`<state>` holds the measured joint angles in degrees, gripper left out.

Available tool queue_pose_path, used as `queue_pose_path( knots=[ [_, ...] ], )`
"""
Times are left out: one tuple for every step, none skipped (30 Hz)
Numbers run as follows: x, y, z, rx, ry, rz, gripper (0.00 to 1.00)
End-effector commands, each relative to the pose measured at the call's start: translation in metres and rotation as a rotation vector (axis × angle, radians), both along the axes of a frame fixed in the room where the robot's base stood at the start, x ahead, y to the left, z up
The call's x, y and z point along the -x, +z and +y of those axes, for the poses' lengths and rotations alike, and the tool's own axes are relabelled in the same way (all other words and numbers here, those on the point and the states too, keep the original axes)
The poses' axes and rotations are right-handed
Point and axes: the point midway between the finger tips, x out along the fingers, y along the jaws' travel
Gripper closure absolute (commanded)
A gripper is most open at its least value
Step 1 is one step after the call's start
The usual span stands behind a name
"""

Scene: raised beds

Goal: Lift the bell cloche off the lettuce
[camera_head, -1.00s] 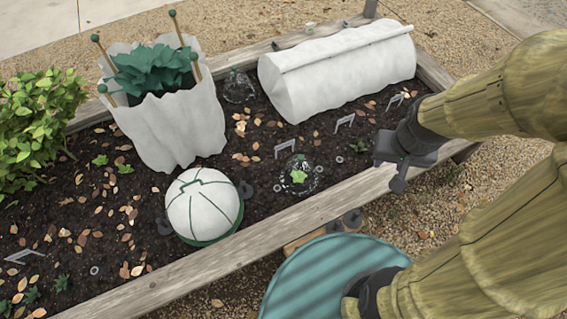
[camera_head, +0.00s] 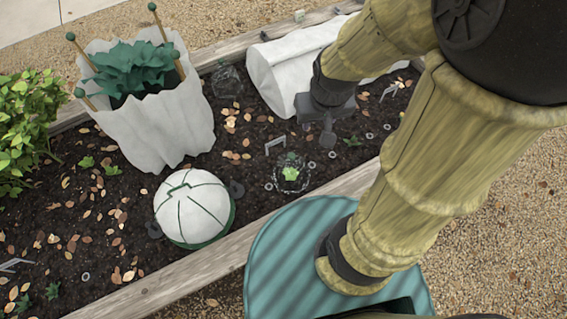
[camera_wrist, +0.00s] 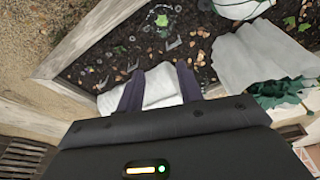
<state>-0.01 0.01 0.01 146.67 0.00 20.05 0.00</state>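The clear bell cloche (camera_head: 272,180) stands over a small bright green lettuce (camera_head: 290,174) in the dark soil near the bed's front board. Its glass is see-through and its outline is faint. In the wrist view the lettuce (camera_wrist: 162,20) shows near the top edge, ahead of the fingers. My gripper (camera_head: 328,138) hangs above the bed, to the upper right of the cloche and apart from it. In the wrist view my gripper (camera_wrist: 160,78) has its two dark fingers spread, with nothing between them but the white cover beyond.
A white dome with green ribs (camera_head: 192,208) stands left of the cloche. A fleece-wrapped plant (camera_head: 160,125), a second clear cloche (camera_head: 227,82) and a long white tunnel (camera_head: 277,75) stand farther back. A small grey hoop (camera_head: 275,145) stands just behind the cloche. The wooden front board (camera_head: 225,248) borders the bed.

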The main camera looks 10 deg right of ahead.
Motion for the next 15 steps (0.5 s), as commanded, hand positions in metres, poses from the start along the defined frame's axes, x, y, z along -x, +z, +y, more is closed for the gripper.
queue_pose_path(
  knots=[
    [0.0,0.0,0.0,0.0,0.0,0.0,0.64],
    [0.0,0.0,0.0,0.0,0.0,0.0,0.64],
    [0.0,0.0,0.0,0.0,0.0,0.0,0.64],
    [0.0,0.0,0.0,0.0,0.0,0.0,0.64],
    [0.0,0.0,0.0,0.0,0.0,0.0,0.64],
    [0.0,0.0,0.0,0.0,0.0,0.0,0.64],
    [0.0,0.0,0.0,0.0,0.0,0.0,0.64],
    [0.0,0.0,0.0,0.0,0.0,0.0,0.62],
    [0.0,0.0,0.0,0.0,0.0,0.0,0.54],
    [0.0,-0.001,0.0,-0.001,-0.001,-0.001,0.48],
    [-0.001,-0.003,0.001,-0.002,-0.001,-0.003,0.42],
    [-0.003,-0.007,0.003,-0.007,-0.003,-0.008,0.34],
    [-0.006,-0.01,0.005,-0.012,-0.006,-0.013,0.28],
    [-0.008,-0.015,0.007,-0.017,-0.008,-0.02,0.22],
    [-0.013,-0.023,0.011,-0.027,-0.015,-0.032,0.19]
  ],
)
